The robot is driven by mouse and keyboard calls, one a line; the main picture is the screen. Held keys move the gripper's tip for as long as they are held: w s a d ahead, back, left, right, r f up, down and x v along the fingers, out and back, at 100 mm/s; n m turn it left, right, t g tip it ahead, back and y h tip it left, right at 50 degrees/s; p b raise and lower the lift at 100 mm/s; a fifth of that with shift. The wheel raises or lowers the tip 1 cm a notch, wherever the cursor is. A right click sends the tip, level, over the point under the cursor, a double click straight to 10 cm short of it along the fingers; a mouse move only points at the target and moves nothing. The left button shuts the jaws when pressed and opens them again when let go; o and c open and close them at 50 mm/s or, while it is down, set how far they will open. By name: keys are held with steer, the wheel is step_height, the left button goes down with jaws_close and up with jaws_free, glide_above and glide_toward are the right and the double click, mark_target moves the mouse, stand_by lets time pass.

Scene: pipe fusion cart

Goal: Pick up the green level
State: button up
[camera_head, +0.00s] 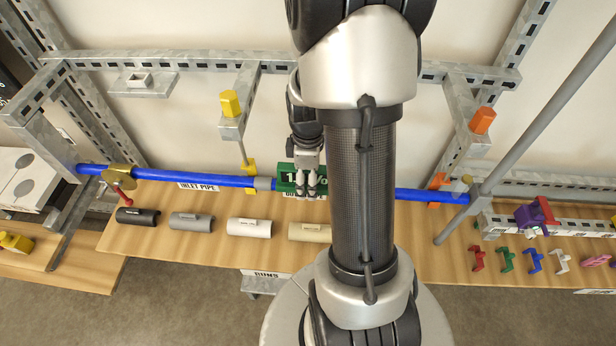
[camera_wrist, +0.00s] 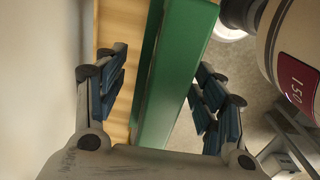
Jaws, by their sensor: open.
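The green level (camera_head: 287,176) is at the blue pipe (camera_head: 225,181) in the middle of the head view, partly hidden by my gripper and arm. In the wrist view it is a long green bar (camera_wrist: 181,75) running up between my two fingers. My gripper (camera_head: 312,190) is in front of the level in the head view. It also shows in the wrist view (camera_wrist: 155,100), open, with one finger on each side of the bar and visible gaps beside it. I cannot tell the exact depth of the fingers.
A yellow clamp (camera_head: 250,176) and an orange clamp (camera_head: 437,187) flank the level along the pipe. Half-shells, including a white one (camera_head: 249,228), lie on the wooden bench (camera_head: 150,249). Several small coloured clips lie at right. A metal frame (camera_head: 180,60) stands behind.

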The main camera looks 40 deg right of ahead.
steer(key=shift+c, duration=0.5)
steer(key=c, duration=1.3)
steer(key=shift+o, duration=0.2)
steer(key=shift+r, duration=0.15)
